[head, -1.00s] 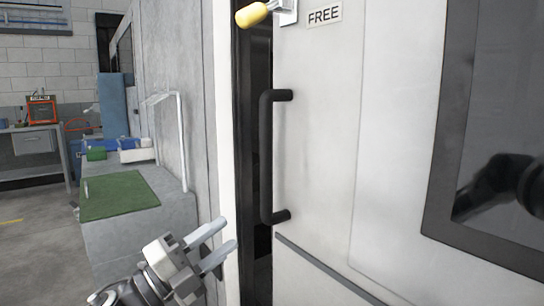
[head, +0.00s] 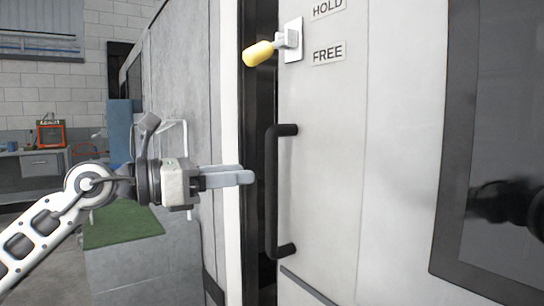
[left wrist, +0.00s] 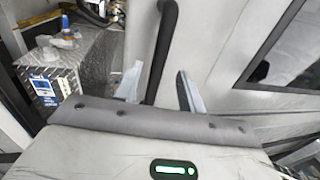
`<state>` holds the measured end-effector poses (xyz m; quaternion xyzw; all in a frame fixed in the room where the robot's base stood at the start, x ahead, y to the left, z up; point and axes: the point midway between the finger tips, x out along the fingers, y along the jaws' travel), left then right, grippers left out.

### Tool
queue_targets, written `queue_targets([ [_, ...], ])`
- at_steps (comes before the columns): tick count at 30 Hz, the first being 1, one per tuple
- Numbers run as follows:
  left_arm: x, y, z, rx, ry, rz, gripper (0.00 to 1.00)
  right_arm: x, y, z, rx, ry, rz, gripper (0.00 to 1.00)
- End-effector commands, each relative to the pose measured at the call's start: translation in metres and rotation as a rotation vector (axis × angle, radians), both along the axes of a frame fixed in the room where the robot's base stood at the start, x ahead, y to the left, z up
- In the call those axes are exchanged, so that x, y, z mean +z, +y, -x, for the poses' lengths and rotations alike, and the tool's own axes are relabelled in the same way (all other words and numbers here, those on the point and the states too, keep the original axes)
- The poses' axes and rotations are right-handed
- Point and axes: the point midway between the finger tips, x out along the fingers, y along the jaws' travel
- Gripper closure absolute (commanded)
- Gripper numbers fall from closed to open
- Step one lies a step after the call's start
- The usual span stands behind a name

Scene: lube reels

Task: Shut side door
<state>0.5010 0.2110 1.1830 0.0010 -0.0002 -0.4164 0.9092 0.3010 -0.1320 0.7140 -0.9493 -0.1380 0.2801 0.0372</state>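The side door (head: 400,130) is a large white panel with a dark window on its right. A dark gap runs along its left edge, beside the pale frame. A black bar handle (head: 273,190) stands upright near that edge. My left gripper (head: 248,177) points right, with its fingertips just left of the handle in the head view. In the left wrist view the two fingers (left wrist: 158,88) are spread apart, and the black handle (left wrist: 163,45) shows between them. Contact with the handle cannot be told. My right gripper is not in view.
A yellow-tipped lever (head: 262,52) sticks out above the handle, beside the HOLD and FREE labels (head: 328,53). A grey block with a green mat (head: 122,224) stands at the left. A workbench (head: 32,165) is farther back.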

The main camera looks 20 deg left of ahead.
Motion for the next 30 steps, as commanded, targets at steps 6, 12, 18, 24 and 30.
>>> queue_targets([
  [6, 0.003, -0.034, -0.029, -0.003, 0.0, 0.004, 0.6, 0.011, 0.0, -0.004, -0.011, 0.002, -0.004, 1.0],
  [12, 0.001, -0.05, -0.044, -0.001, 0.002, 0.003, 0.6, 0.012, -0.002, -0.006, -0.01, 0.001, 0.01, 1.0],
  [18, -0.001, -0.054, -0.048, 0.001, 0.002, 0.002, 0.6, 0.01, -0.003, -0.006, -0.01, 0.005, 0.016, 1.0],
  [24, -0.001, -0.054, -0.047, 0.001, 0.002, 0.001, 0.66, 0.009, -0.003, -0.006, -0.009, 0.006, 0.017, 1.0],
  [30, -0.001, -0.054, -0.047, 0.001, 0.002, 0.001, 1.0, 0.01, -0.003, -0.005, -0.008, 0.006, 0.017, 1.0],
])
